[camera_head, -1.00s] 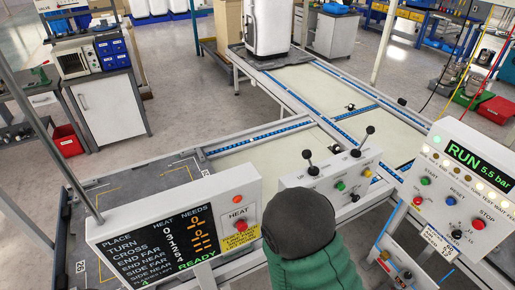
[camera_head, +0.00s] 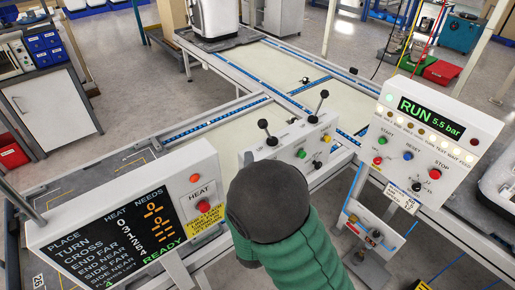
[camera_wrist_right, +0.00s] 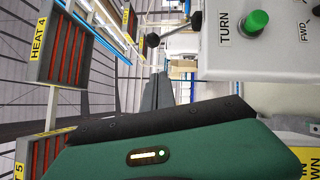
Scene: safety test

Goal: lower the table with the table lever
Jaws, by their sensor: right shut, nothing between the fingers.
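A white control box (camera_head: 292,150) stands in the middle of the head view with two black ball-topped levers, a left one (camera_head: 264,125) and a right one (camera_head: 324,95), both standing up. I cannot read which is the table lever. The pale table (camera_head: 225,145) with blue roller rails lies behind the box. In the right wrist view my right gripper (camera_wrist_right: 157,78) is shut and empty, just below a black lever ball (camera_wrist_right: 152,40). My left gripper is out of view.
A heat display panel (camera_head: 125,215) stands at the left of my arm. A RUN 5.5 bar panel (camera_head: 432,130) with a red STOP knob stands at the right. A smaller valve panel (camera_head: 375,235) is below it. A green TURN button (camera_wrist_right: 257,22) shows in the wrist view.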

